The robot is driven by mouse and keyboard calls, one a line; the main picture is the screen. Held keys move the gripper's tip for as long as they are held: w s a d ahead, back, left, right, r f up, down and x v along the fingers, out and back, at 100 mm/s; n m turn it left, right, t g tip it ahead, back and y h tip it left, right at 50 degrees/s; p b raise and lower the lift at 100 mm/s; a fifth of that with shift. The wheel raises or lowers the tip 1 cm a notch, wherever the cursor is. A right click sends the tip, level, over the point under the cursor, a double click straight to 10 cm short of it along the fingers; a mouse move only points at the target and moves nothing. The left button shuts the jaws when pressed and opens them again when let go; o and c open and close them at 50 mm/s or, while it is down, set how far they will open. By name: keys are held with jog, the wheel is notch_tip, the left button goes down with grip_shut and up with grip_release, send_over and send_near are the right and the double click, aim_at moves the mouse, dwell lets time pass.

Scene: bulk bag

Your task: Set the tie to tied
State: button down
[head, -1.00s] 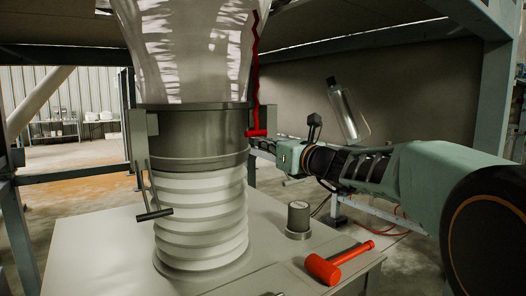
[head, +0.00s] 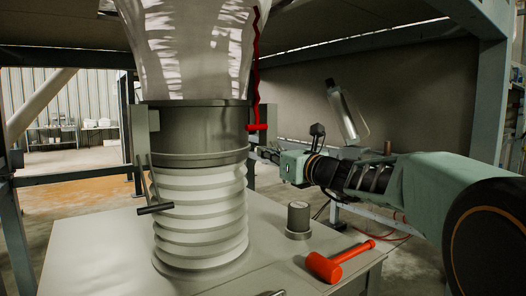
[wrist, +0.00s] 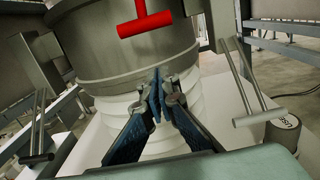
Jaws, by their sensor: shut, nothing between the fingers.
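The tie appears as a red wavy cord (head: 257,60) hanging down the right side of the pale translucent bag (head: 190,45). It ends in a red T-shaped handle (head: 257,128) beside the metal collar (head: 195,135). The wrist view shows this handle (wrist: 145,22) at the top, in front of the collar. My gripper (wrist: 157,85) is shut and empty, below the handle and apart from it in that picture, in front of the white ribbed sleeve (wrist: 125,107).
Lever handles (head: 155,209) flank the collar; another one (wrist: 257,117) is right of my fingers. A grey cylinder (head: 298,218) and a red mallet (head: 338,262) are on the bench (head: 100,240). Frame posts (head: 492,100) stand around.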

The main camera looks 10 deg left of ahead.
jog(key=b+v, duration=0.1)
jog(key=v, duration=0.8)
jog(key=shift+s+d+r+b, duration=0.15)
jog(key=shift+s+d+b, duration=0.1)
jog(key=shift+d+b, duration=0.1)
